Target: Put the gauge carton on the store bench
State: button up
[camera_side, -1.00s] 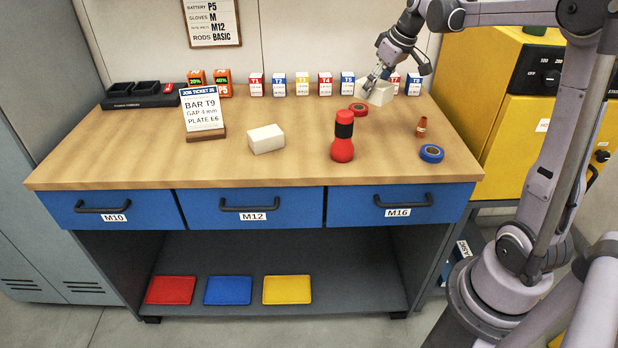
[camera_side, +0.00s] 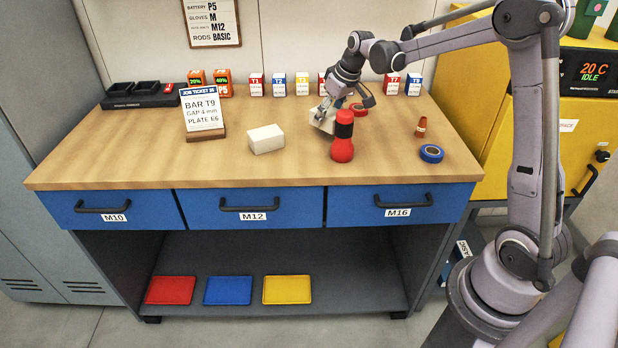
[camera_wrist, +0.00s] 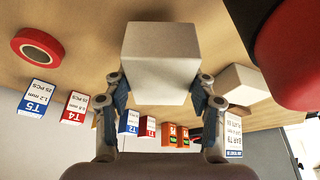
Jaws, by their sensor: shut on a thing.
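My gripper (camera_side: 327,103) is shut on a plain white carton (camera_side: 321,121), also between the fingers in the wrist view (camera_wrist: 160,62). No label shows on its visible faces. It is over the wooden bench top (camera_side: 270,168), just behind and left of a red and black bottle (camera_side: 343,150); whether it touches the wood I cannot tell. A second white carton (camera_side: 266,139) lies on the bench to the left, and in the wrist view it is to the right (camera_wrist: 243,86). I cannot read which one is the gauge carton.
Several small labelled boxes (camera_side: 279,84) line the back edge. A job ticket stand (camera_side: 203,114) is at left. The front left of the bench is clear.

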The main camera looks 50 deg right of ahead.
jog(key=shift+f, duration=1.6)
jog(key=shift+f, duration=0.15)
jog(key=o, duration=1.3)
jog(key=v, duration=1.2)
jog(key=s+a+f, duration=0.1)
jog(key=s+a, duration=0.4)
jog(key=s, duration=0.1)
jog(key=s+a+f+t, duration=0.1)
jog(key=s+a, duration=0.5)
jog(key=s+a+f+t, duration=0.1)
jog(key=s+a, duration=0.5)
jog(key=shift+s+a+f, duration=0.1)
jog(key=shift+s+f, duration=0.1)
jog(key=shift+s, duration=0.2)
jog(key=shift+o, duration=1.3)
jog(key=shift+s+a+f+t, duration=0.1)
jog(key=shift+s+f+t, duration=0.1)
jog(key=shift+s+t, duration=0.1)
